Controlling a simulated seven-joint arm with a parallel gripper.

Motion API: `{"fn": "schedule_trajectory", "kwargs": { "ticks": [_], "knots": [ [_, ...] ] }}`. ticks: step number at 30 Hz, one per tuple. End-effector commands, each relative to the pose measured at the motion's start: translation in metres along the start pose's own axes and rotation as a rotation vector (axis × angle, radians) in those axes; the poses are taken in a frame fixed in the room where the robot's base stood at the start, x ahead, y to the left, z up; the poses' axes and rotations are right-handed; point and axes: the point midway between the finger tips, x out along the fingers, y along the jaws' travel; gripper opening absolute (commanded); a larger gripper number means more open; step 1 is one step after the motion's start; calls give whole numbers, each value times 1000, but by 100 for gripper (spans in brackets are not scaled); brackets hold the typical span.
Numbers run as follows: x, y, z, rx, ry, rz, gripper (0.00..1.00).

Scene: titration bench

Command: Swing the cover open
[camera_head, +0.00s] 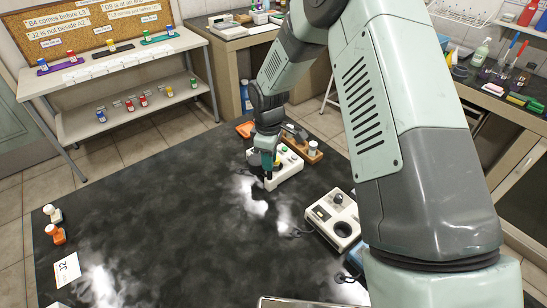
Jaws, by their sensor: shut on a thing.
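A small white device (288,172) with a green spot on top stands on the black bench, near its far edge. My gripper (268,178) points down at the left front side of this device. Its fingers are small and dark here, and they look shut on the device's cover at that side. The arm and fingers hide most of the cover, so its outline and how far it is open cannot be made out.
A wooden block (311,155) with a white-capped bottle is just behind the device. Two small bottles (54,234) and a label card (67,270) are at left. The bench's middle left is clear.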

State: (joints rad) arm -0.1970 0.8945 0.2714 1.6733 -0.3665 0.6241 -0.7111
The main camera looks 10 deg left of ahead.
Motion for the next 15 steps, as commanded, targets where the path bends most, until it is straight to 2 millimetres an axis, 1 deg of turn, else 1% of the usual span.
{"fn": "schedule_trajectory", "kwargs": {
  "ticks": [9,12,15],
  "knots": [
    [0,0,0,-622,2,-1,7],
    [0,0,0,-803,2,-1,7],
    [0,0,0,-925,1,0,7]
  ]
}}
